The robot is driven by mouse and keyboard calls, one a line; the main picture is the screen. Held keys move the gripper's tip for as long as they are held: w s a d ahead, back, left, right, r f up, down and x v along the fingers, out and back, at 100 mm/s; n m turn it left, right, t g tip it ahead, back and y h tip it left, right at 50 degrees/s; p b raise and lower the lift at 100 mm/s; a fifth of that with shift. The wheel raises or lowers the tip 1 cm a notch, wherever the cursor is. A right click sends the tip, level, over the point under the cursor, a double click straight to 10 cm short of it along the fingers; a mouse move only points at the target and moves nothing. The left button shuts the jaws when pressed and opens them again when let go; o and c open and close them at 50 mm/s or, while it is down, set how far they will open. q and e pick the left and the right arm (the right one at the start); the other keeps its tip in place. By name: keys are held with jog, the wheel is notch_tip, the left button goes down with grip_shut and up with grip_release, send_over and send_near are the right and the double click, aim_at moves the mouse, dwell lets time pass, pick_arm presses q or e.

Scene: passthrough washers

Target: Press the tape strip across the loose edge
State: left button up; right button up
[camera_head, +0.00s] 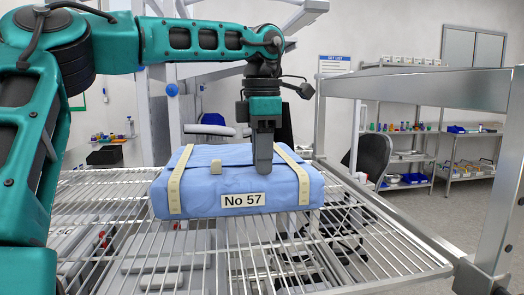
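A blue wrapped pack (238,183) with a "No 57" label (246,199) on its front sits on a wire rack (120,190). A cream tape strip (178,180) runs over its left part and another cream strip (295,172) over its right part. A short cream tab (216,167) lies across the upper front edge between them. My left gripper (263,182) points straight down in front of the pack, right of the tab. Its fingers show as one grey bar, so its opening is unclear. Contact with the wrap is also unclear. My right gripper is out of view.
A metal frame with rails (420,87) stands along the right side of the rack. Grey trays or instruments (165,265) lie below the wires. A dark chair (372,157) and stocked shelves (405,155) stand behind. The rack's front is clear.

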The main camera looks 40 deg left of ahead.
pick_arm(q)
notch_tip(320, 180, up, 13)
jog(key=shift+p, duration=0.4)
jog(key=shift+f, duration=0.1)
